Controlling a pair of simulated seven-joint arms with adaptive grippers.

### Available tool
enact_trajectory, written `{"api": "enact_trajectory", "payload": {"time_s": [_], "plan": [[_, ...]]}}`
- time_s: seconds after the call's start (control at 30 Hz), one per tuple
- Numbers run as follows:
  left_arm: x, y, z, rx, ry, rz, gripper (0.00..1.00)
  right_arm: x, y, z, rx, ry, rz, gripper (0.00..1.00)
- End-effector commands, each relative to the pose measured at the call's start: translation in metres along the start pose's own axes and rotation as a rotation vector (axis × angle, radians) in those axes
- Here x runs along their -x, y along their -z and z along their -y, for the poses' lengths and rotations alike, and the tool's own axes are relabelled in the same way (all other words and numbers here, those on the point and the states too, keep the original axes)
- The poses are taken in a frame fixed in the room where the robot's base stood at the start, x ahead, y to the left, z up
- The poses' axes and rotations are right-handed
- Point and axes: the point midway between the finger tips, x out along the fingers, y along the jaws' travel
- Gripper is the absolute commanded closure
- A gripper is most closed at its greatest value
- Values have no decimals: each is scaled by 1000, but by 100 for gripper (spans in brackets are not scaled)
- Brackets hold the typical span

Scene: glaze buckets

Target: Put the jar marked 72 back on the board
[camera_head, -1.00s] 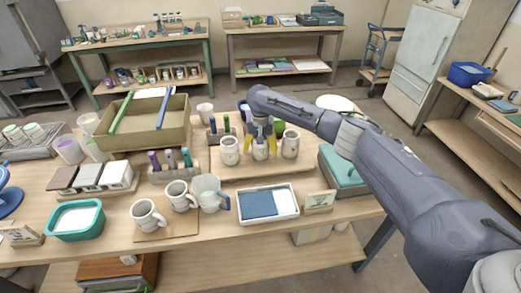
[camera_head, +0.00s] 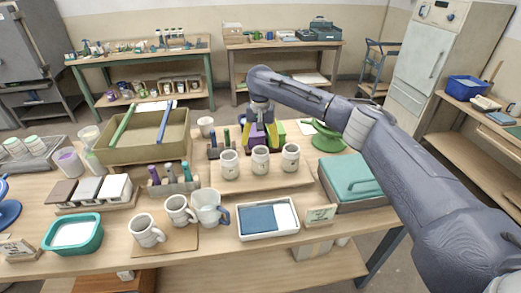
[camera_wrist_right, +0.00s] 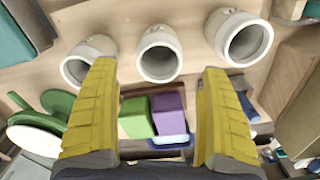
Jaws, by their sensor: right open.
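Three pale jars stand upright in a row on a light wooden board (camera_head: 258,181): a left jar (camera_head: 229,165), a middle jar (camera_head: 260,161) and a right jar (camera_head: 291,159). Their marks are too small to read, so I cannot tell which is 72. In the right wrist view the middle jar (camera_wrist_right: 157,66) shows its open mouth. My right gripper (camera_head: 260,137) is open and empty, just behind the middle jar and apart from it. In the wrist view its yellow fingers (camera_wrist_right: 158,85) are wide apart. My left gripper is not in view.
Behind the jars are purple (camera_wrist_right: 168,112) and green (camera_wrist_right: 135,118) blocks and a green turntable (camera_head: 328,140). A teal case (camera_head: 352,180) lies right of the board. A white tray (camera_head: 268,233) and mugs (camera_head: 146,230) stand in front.

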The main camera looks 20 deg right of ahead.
Motion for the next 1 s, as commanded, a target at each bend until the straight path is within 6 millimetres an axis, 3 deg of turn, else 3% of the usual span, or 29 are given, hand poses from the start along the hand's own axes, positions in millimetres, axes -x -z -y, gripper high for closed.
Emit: {"api": "enact_trajectory", "payload": {"time_s": [0.23,0.73,0.87,1.0], "plan": [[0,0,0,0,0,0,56,11,0,0,1,-1,0,20],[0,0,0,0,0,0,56,10,0,-2,-3,14,6,20],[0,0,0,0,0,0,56,6,0,-6,-19,110,37,20],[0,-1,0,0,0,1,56,5,9,-16,-86,332,75,20]]}}
